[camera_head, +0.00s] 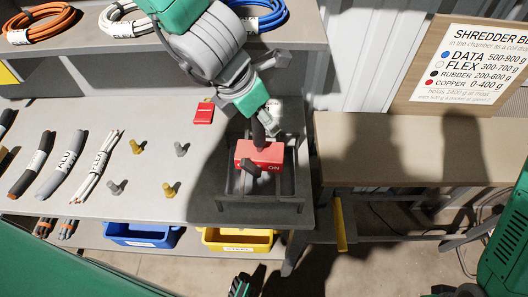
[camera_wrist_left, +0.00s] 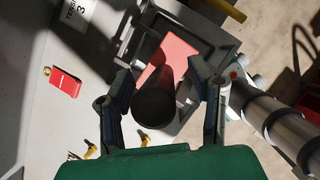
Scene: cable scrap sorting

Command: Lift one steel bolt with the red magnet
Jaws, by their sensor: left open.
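The red magnet (camera_head: 272,158), marked ON, sits in a grey frame-like tray (camera_head: 262,202) at the shelf's right end. Its dark upright handle (camera_head: 258,134) rises toward my left gripper (camera_head: 258,108). In the left wrist view, my left gripper (camera_wrist_left: 164,90) is open, its fingers on either side of the round black handle end (camera_wrist_left: 154,104); contact cannot be told. Two grey steel bolts (camera_head: 181,149) (camera_head: 114,187) stand on the shelf left of the magnet, beside two brass-coloured bolts (camera_head: 136,147) (camera_head: 169,190). My right gripper (camera_head: 239,287) shows only partly at the bottom edge.
A flat red object (camera_head: 204,113) lies behind the bolts. Cable bundles (camera_head: 62,165) lie at left, with coils on the upper shelf. A blue bin (camera_head: 142,235) and a yellow bin (camera_head: 238,241) sit below. A bare table (camera_head: 410,150) stands at right.

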